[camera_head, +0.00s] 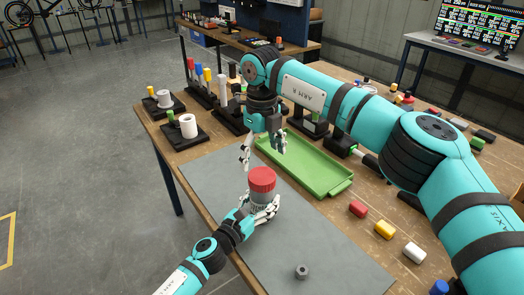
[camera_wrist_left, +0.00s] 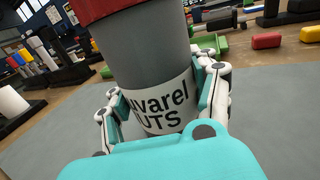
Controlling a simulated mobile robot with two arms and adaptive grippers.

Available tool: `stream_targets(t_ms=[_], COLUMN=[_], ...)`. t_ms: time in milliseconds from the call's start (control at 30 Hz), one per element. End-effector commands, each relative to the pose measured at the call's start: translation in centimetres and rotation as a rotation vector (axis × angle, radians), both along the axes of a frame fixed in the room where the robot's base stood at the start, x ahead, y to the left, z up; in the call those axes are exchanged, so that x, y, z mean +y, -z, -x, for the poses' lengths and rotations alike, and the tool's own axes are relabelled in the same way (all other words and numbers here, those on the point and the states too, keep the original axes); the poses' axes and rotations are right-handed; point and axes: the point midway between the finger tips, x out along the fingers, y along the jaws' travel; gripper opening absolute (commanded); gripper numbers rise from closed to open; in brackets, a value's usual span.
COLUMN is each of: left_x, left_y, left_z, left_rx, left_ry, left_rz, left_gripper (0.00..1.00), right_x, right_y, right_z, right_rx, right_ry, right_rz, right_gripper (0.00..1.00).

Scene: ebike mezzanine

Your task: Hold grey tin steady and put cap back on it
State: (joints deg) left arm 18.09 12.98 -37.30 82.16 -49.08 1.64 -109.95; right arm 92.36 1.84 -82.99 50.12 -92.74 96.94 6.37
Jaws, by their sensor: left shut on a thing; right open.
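The grey tin (camera_head: 262,201) stands upright on the grey mat (camera_head: 320,240), with the red cap (camera_head: 262,179) on its top. I cannot tell whether the cap is fully seated. In the left wrist view the tin (camera_wrist_left: 158,80) fills the middle, with dark lettering on a pale label, and the cap's lower edge (camera_wrist_left: 100,8) shows at the top. My left gripper (camera_head: 260,207) is shut around the tin's sides, low down. My right gripper (camera_head: 263,150) is open and empty just above and behind the cap, fingers pointing down, apart from it.
A green tray (camera_head: 325,181) lies behind the tin to the right. Red (camera_head: 358,208), yellow (camera_head: 385,229) and white (camera_head: 414,252) pieces lie right of the mat. A small grey nut-like part (camera_head: 302,271) is on the mat's front. The mat's left side is clear.

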Motion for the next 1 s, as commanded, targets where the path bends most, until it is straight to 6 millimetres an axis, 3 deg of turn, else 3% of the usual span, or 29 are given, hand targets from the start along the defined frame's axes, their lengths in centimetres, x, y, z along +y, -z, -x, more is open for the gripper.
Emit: stream_targets(t_ms=[233,667,767,1000], left_x=[0.0,0.0,0.0,0.0], left_y=[0.0,0.0,0.0,0.0], left_z=[0.0,0.0,0.0,0.0], left_rx=[0.000,0.000,0.000,0.000], left_ry=[0.000,0.000,0.000,0.000], left_rz=[0.000,0.000,0.000,0.000], left_gripper=[0.00,0.00,0.00,0.00], right_x=[0.0,0.0,0.0,0.0], right_y=[-0.6,-0.5,0.2,3.9], right_z=[0.0,0.0,0.0,0.1], right_rx=[0.000,0.000,0.001,0.004], right_ry=[-0.262,-0.291,-0.291,-0.291], right_rz=[0.000,0.000,0.000,0.001], right_gripper=[0.87,0.87,0.87,0.87])
